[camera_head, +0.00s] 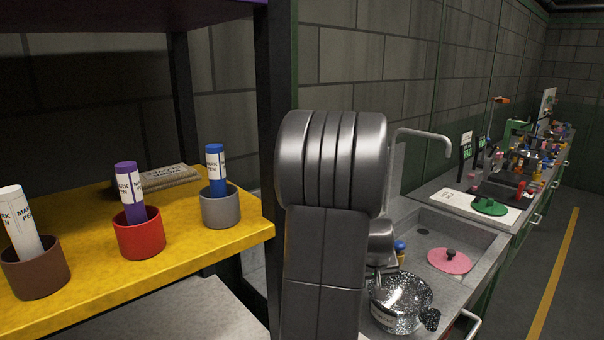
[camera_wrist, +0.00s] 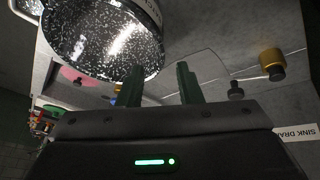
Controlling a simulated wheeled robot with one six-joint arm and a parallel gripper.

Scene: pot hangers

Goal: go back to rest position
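My gripper (camera_wrist: 160,78) shows in the wrist view with its two dark green fingers apart and nothing visible between them. It is open. In the head view my arm fills the middle, and the fingers are hidden behind it. A black-and-white speckled pot (camera_head: 402,298) with a dark handle stands at the near end of the sink counter, just right of my arm and partly covered by it. In the wrist view the speckled pot (camera_wrist: 100,42) is large at the upper left, close to the left finger; I cannot tell whether they touch.
A yellow shelf (camera_head: 100,290) on the left holds several pen cups. A sink with a tap (camera_head: 428,140) and a pink lid (camera_head: 450,261) lies right of my arm. A green lid (camera_head: 489,206) lies farther back. A brass knob (camera_wrist: 272,64) shows in the wrist view. The right floor is clear.

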